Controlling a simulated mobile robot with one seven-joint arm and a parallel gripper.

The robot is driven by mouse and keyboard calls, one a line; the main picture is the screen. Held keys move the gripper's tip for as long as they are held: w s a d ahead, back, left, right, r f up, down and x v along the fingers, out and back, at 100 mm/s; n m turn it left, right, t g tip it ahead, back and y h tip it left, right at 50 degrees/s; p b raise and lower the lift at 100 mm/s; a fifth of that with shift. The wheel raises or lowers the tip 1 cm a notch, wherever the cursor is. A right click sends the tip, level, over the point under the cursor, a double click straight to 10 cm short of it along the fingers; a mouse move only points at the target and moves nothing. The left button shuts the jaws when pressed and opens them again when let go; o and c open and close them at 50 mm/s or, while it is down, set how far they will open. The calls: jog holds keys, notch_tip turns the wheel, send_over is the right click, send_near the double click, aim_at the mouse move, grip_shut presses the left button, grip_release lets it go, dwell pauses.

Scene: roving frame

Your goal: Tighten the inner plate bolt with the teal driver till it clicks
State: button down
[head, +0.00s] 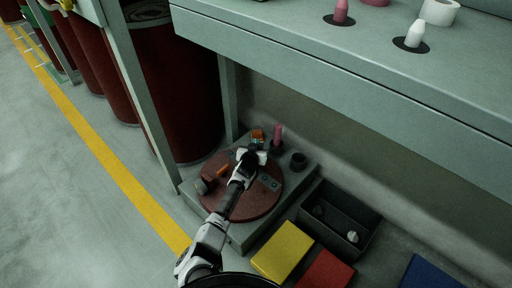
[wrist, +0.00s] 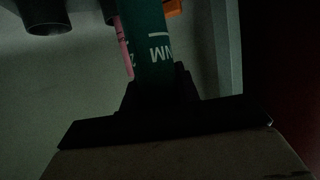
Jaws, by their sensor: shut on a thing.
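My gripper (head: 252,157) is over the far part of a dark red round plate (head: 262,203) on a low grey base. In the wrist view it is shut on the teal driver (wrist: 148,35), whose shaft carries white markings and runs away from the jaws. In the head view the driver is mostly hidden by the gripper. Small grey fittings (head: 270,182) lie on the plate right of my arm. I cannot tell which is the inner plate bolt, nor whether the driver touches one.
An orange piece (head: 257,135), a pink peg (head: 278,133) and a dark cup (head: 298,160) stand behind the plate. A dark bin (head: 368,229), yellow block (head: 283,250) and red block (head: 325,271) lie right. A grey bench (head: 330,55) overhangs the back; floor is clear left.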

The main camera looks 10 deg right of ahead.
jog(key=shift+f+b, duration=0.7)
jog(key=shift+f, duration=0.15)
jog(key=shift+d+r+p, duration=0.1)
jog(key=shift+d+p, duration=0.05)
jog(key=shift+p, duration=0.15)
jog(key=shift+d+f+b, duration=0.1)
jog(key=shift+f+b, duration=0.2)
jog(key=shift+b, duration=0.4)
jog(key=shift+r+n+y, duration=0.2)
jog(key=shift+n+y, duration=0.2)
jog(key=shift+y, duration=0.1)
